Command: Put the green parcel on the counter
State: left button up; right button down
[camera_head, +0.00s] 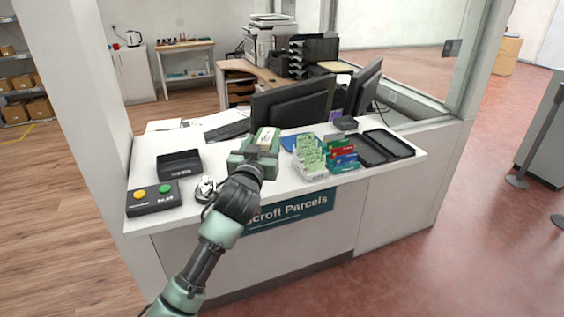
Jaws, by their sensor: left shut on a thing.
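The green parcel (267,138) has a pale label on top and is over the middle of the white counter (222,180). My left gripper (255,154) reaches in from the front and is shut on the parcel. The gripper and wrist hide the parcel's near side and underside. I cannot tell whether the parcel touches the counter top. My right gripper is not in view.
Monitors (293,103) stand behind.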

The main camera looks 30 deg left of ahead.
pick_arm(q)
jog(key=w+a+r+n+g+y, duration=0.1)
jog(key=w+a+r+n+y, duration=0.15)
jog(key=a+r, duration=0.5)
jog(key=shift+m, duration=0.35)
jog(key=f, duration=1.5)
jog(key=shift+s+a+f, duration=0.15)
jog(key=shift+s+f, duration=0.2)
jog(key=shift+s, duration=0.05)
notch_tip(320, 180, down, 5)
jog(key=shift+r+b, duration=0.1)
jog(key=shift+b, duration=0.3)
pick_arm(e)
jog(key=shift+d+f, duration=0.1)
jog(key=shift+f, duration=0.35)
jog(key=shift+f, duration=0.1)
pick_arm(q)
jog(key=o, duration=1.6)
jog(key=shift+c, duration=0.2)
